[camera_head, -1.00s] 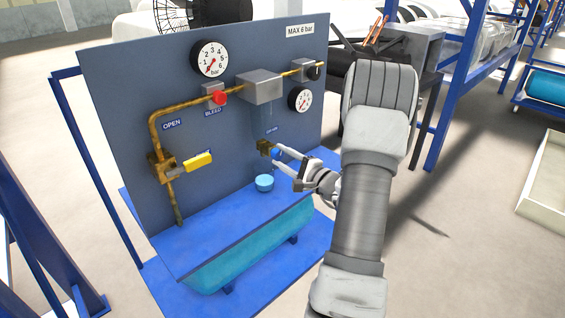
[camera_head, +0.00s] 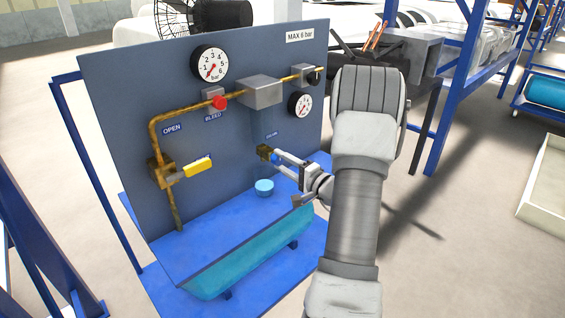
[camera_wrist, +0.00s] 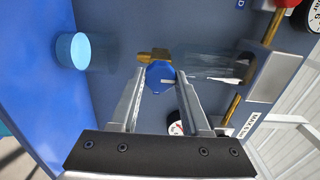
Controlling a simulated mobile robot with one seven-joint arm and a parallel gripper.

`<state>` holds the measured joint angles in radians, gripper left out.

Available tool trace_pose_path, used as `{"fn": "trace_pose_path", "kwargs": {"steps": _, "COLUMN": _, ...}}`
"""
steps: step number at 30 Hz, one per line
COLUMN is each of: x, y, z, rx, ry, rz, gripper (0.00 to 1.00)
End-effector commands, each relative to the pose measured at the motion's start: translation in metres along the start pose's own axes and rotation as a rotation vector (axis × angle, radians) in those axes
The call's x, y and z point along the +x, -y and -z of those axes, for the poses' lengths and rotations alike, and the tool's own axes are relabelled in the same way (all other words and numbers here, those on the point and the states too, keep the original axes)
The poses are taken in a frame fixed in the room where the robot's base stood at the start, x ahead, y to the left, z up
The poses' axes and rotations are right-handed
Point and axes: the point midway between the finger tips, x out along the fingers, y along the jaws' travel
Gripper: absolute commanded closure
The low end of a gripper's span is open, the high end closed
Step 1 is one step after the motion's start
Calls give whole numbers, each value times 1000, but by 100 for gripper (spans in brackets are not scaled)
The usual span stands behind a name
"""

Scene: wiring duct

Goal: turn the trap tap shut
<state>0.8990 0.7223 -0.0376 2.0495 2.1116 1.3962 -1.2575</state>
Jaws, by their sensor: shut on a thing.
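The trap tap has a brass body (camera_head: 264,152) low on the panel, under a clear bowl (camera_wrist: 205,62). Its blue handle (camera_wrist: 160,76) faces my wrist camera, with a pale mark on its face. My gripper (camera_wrist: 160,78) is shut on this handle, one finger on each side. In the head view my gripper (camera_head: 281,159) reaches the tap from the right, and its fingers partly hide the handle. The handle's exact turn angle is hard to tell.
A light blue cup (camera_head: 264,188) stands below the tap on the blue base, and also shows in the wrist view (camera_wrist: 72,50). A yellow lever (camera_head: 199,166), red bleed knob (camera_head: 219,103), grey block (camera_head: 260,91) and gauges (camera_head: 209,64) are on the panel around it.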

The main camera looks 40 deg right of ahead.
Motion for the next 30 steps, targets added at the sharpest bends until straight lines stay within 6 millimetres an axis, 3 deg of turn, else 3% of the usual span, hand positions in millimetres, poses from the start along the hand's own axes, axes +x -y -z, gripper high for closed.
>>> {"fn": "trace_pose_path", "kwargs": {"steps": 5, "x": -1, "y": -1, "z": 0, "rx": -1, "ry": -1, "rz": -2, "gripper": 100}}
{"fn": "trace_pose_path", "kwargs": {"steps": 6, "x": -1, "y": -1, "z": 0, "rx": -1, "ry": -1, "rz": -2, "gripper": 47}}
{"fn": "trace_pose_path", "kwargs": {"steps": 10, "x": 0, "y": 0, "z": 0, "rx": -1, "ry": 0, "rz": -1, "gripper": 24}}
{"fn": "trace_pose_path", "kwargs": {"steps": 22, "x": -8, "y": 0, "z": 1, "rx": 0, "ry": -2, "rz": -3, "gripper": 24}}
{"fn": "trace_pose_path", "kwargs": {"steps": 26, "x": -28, "y": 1, "z": 1, "rx": 2, "ry": -4, "rz": -3, "gripper": 24}}
{"fn": "trace_pose_path", "kwargs": {"steps": 30, "x": -62, "y": 2, "z": 2, "rx": 3, "ry": -7, "rz": -3, "gripper": 24}}
